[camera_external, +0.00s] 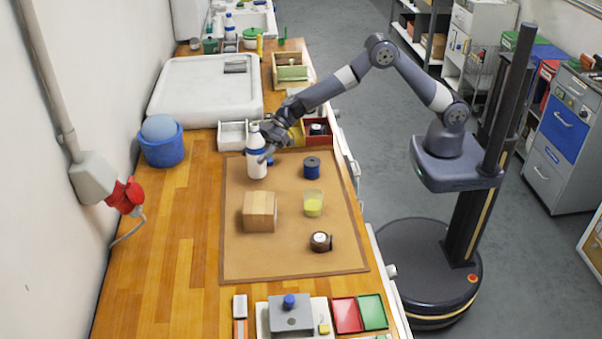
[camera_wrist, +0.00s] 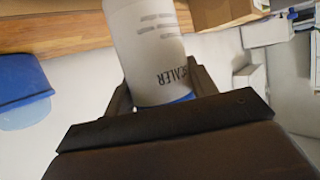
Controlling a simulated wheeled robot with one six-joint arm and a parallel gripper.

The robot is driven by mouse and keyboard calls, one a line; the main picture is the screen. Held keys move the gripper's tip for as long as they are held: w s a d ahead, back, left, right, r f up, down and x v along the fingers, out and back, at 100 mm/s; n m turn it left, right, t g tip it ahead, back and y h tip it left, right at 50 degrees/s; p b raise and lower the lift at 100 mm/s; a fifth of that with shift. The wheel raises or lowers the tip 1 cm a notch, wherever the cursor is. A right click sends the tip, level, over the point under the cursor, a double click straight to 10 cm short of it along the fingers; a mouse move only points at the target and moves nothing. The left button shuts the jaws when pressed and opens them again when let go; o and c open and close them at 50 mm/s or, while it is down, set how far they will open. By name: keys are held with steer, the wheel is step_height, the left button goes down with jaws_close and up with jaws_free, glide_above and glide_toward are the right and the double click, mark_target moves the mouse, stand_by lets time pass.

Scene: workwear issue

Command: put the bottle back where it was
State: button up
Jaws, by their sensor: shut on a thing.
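The white bottle (camera_external: 256,163) with a blue part near its top is upright over the far left part of the brown mat (camera_external: 235,240). I cannot tell whether its base touches the mat. My gripper (camera_external: 266,143) is shut on the bottle, gripping its upper part from the right.
A blue tub (camera_external: 164,150) stands left. Small bins (camera_external: 232,136) lie just behind the bottle. The mat's near left is clear.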

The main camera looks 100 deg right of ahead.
step_height(320, 180, down, 3)
steer(key=shift+f+p, duration=0.1)
steer(key=shift+p, duration=0.3)
steer(key=shift+f, duration=0.1)
steer(key=shift+f+b, duration=0.15)
steer(key=shift+b, duration=0.25)
steer(key=o, duration=1.2)
steer(key=shift+r+p, duration=0.3)
steer(key=shift+p, duration=0.3)
steer(key=b+v, duration=0.4)
steer(key=v, duration=0.8)
steer(key=shift+f+b, duration=0.15)
steer(key=shift+b, duration=0.25)
